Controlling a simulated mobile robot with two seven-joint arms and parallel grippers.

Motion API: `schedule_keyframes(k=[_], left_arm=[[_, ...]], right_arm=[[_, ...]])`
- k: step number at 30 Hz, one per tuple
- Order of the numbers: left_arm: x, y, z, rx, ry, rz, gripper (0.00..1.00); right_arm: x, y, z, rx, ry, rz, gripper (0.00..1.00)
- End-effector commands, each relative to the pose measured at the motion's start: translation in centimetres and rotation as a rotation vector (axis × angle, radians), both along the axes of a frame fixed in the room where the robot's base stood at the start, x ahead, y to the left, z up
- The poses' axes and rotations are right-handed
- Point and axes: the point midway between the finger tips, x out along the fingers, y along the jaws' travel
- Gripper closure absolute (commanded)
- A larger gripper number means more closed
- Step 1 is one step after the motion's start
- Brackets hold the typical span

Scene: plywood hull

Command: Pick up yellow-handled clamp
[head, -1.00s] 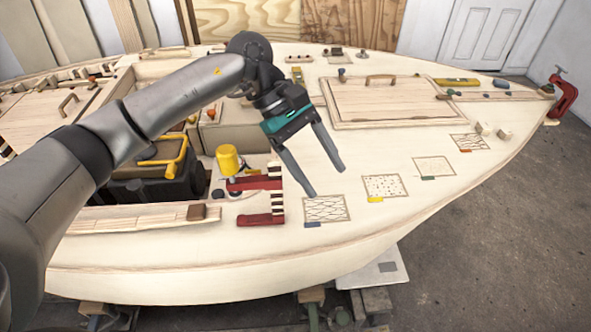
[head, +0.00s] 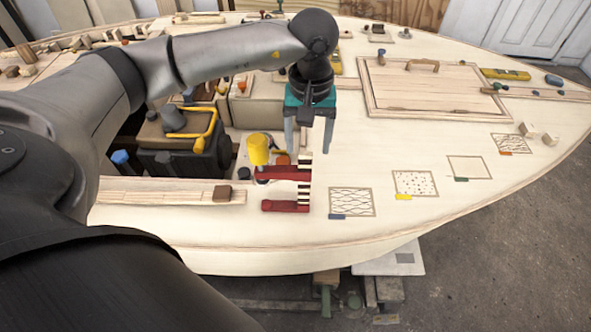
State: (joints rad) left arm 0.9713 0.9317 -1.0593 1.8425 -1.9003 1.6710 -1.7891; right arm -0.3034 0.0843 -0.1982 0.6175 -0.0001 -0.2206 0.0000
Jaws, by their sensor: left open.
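The yellow-handled clamp shows left of centre in the head view, on the pale plywood deck (head: 420,222). Its yellow handle (head: 258,148) stands up at the left. Two red jaws (head: 284,173) and a black-and-white striped bar (head: 304,194) are to the right of it. My left gripper (head: 308,150) is open and empty, with its fingers pointing down. In the picture the fingers are just above and right of the red jaws, around the striped bar's upper end. I cannot tell how high they are over it. My right gripper is not in view.
An open well left of the clamp holds a dark engine with a yellow pipe (head: 203,135). A wooden strip (head: 165,192) with a brown block lies along the near deck. Patterned squares (head: 415,183) mark the deck at right. A handled hatch (head: 435,88) is behind.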

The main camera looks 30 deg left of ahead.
Motion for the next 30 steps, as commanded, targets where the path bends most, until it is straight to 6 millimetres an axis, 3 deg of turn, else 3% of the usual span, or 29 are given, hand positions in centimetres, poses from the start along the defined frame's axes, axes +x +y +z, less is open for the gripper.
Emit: schedule_keyframes(k=[5,12,21,30], left_arm=[[0.0,0.2,-1.4,0.000,0.004,0.002,0.28],[0.1,0.5,-4.8,0.000,0.002,0.002,0.28],[0.2,0.5,-5.5,-0.001,-0.001,0.001,0.28],[0.1,0.5,-5.4,-0.001,-0.001,0.001,0.59]], right_arm=[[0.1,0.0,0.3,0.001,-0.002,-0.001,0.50],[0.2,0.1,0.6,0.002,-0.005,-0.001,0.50],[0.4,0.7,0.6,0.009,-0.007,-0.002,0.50],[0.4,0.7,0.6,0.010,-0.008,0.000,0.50]])
